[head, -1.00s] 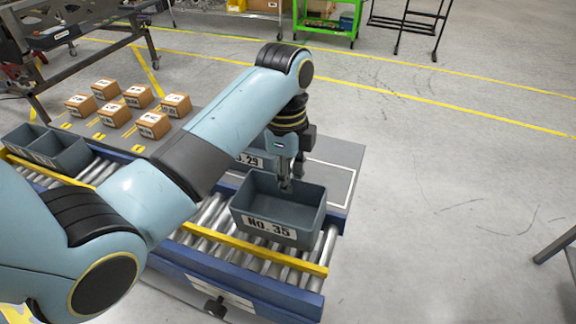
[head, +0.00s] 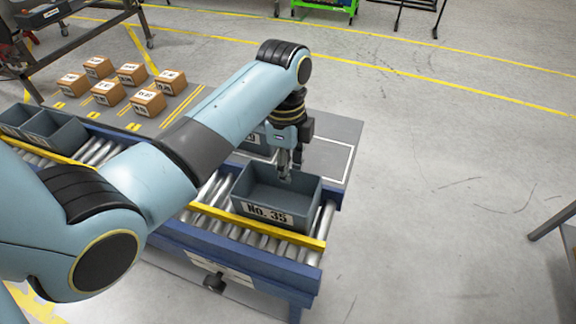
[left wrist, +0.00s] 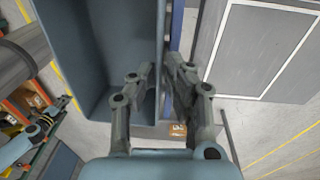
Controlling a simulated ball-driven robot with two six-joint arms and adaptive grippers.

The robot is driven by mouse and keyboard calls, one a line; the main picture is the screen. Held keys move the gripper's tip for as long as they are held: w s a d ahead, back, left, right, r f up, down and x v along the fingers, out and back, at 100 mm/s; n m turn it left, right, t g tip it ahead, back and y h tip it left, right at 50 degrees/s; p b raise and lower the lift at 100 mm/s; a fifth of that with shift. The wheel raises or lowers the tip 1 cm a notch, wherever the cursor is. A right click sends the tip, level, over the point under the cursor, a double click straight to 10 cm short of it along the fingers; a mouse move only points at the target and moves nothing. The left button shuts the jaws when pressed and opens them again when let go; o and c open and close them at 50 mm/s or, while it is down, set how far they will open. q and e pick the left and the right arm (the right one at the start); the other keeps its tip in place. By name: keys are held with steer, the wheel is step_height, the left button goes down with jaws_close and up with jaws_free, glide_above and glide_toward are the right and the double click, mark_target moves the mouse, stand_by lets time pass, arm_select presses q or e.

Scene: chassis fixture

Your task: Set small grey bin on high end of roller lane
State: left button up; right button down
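The small grey bin (head: 277,215), labelled NO. 35, is upright over the right end of the roller lane (head: 226,190), close behind its yellow rail. Whether its base touches the rollers is hard to tell. My left gripper (head: 287,177) points down at the bin's far wall. In the left wrist view the bin (left wrist: 85,60) fills the left side, and the fingers (left wrist: 160,75) straddle its wall, one inside and one outside. They look closed on that wall. The bin looks empty. My right gripper is not in view.
Another grey bin (head: 250,143) is partly hidden behind my left arm. Grey bins (head: 58,138) stand at the lane's left end. Several small brown boxes (head: 147,102) sit on the grey platform behind. The floor to the right is open, with a table edge (head: 555,222) at far right.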

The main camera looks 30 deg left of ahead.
arm_select(q)
steer(key=shift+r+p, duration=0.35)
steer(key=shift+r, duration=1.9)
steer(key=o, duration=0.6)
steer(key=shift+c, duration=0.2)
steer(key=shift+f, duration=0.1)
